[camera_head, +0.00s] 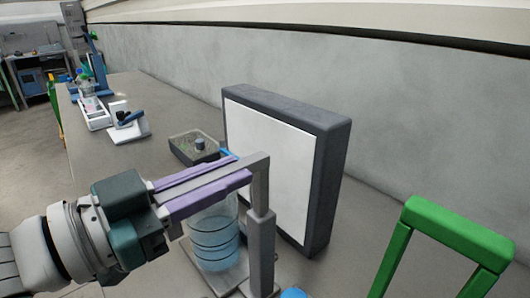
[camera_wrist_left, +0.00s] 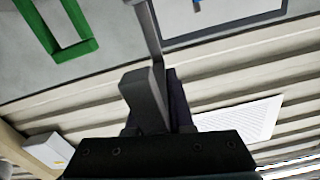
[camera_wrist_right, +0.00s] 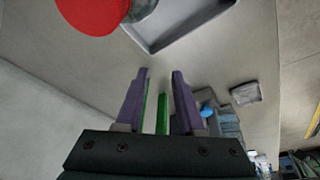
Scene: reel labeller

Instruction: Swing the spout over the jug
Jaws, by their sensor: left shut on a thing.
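The spout (camera_head: 262,178) is a grey bar bent at a corner, on top of an upright grey post (camera_head: 261,245). My left gripper (camera_head: 207,184) has its purple fingers shut along the spout's horizontal arm, which runs left from the corner. The grey spout also shows in the left wrist view (camera_wrist_left: 150,85). My right gripper (camera_wrist_right: 158,75) is open and empty in the right wrist view.
A large white-faced panel with a dark frame (camera_head: 270,165) stands close behind the spout. A green frame (camera_head: 445,235) is at the right. A red round object (camera_wrist_right: 92,14) is near my right gripper.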

